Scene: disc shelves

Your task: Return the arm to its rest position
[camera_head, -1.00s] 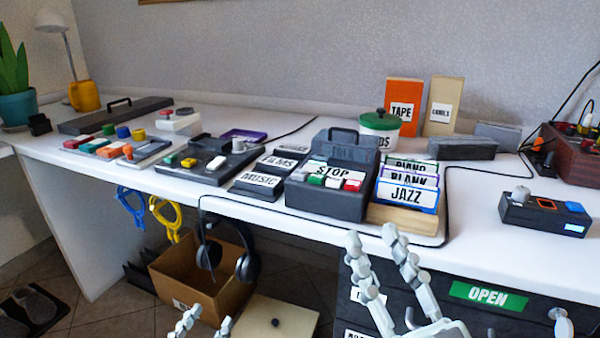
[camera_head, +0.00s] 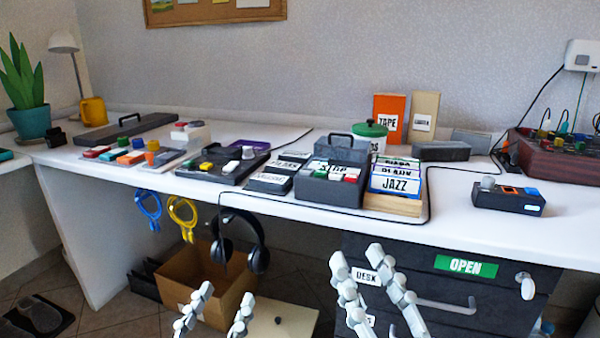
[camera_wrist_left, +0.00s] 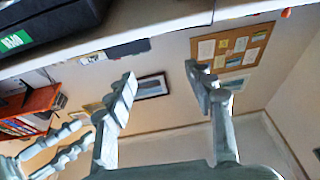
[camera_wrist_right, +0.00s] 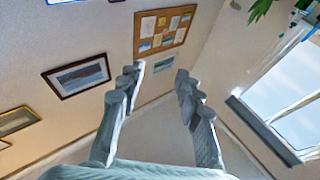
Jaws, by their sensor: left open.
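My left gripper (camera_head: 226,294) is low in the head view, in front of the desk by the cardboard box. Its two fingers are apart with nothing between them, which the left wrist view (camera_wrist_left: 162,76) also shows. My right gripper (camera_head: 356,255) is in front of the desk's drawers, pointing up, with its fingers apart. The right wrist view (camera_wrist_right: 156,73) shows it empty, facing the wall and ceiling. Both grippers appear clear of the desk. Most of both arms is out of the head view.
The white desk (camera_head: 290,207) carries a grey STOP box (camera_head: 330,190), JAZZ cards (camera_head: 395,185) and several devices. Below it are a cardboard box (camera_head: 190,285), headphones (camera_head: 258,258) and a dark drawer unit (camera_head: 440,282) with a handle.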

